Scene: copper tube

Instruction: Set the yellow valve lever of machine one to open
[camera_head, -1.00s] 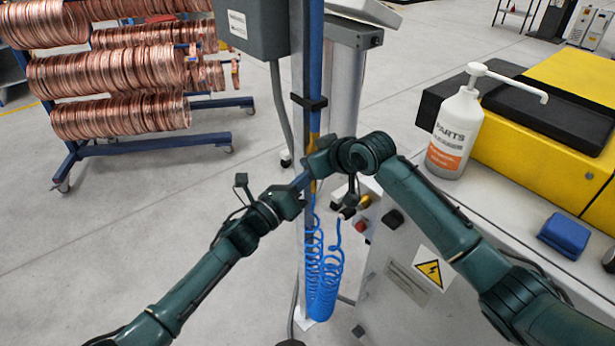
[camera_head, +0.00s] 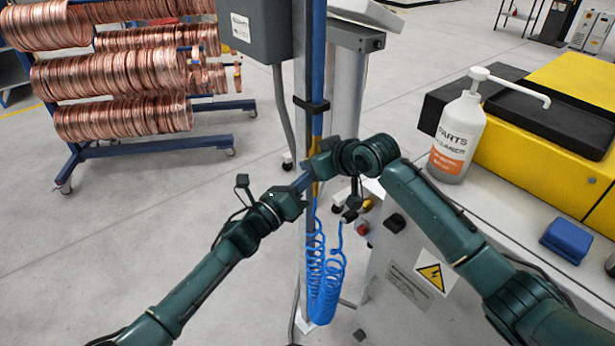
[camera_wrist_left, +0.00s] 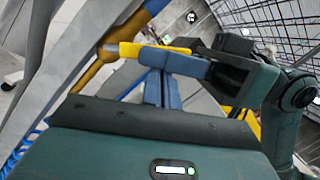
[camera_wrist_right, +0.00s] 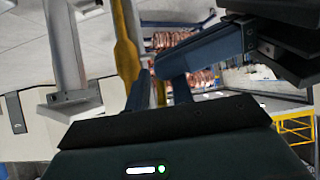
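The yellow valve lever (camera_wrist_left: 150,49) sticks out from a brass-coloured valve body on the blue pipe (camera_head: 317,80). In the left wrist view it slants away from the pipe. My right gripper (camera_head: 316,163) is at the lever; in the right wrist view its fingers stand apart with a yellow strip (camera_wrist_right: 160,92) between them. Whether both fingers touch it is unclear. My left gripper (camera_head: 303,182) is just beside the pipe, near the right fingers. Its two fingers (camera_wrist_left: 161,88) lie close together with nothing seen between them. In the head view my arms mostly hide the lever.
Coiled blue hoses (camera_head: 322,280) hang below the valve. A grey box (camera_head: 258,30) is beside the post above. A bench with a white pump bottle (camera_head: 459,138) and a blue block (camera_head: 566,239) stands right. Copper coils (camera_head: 115,76) hang on a rack at left; open floor lies before it.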

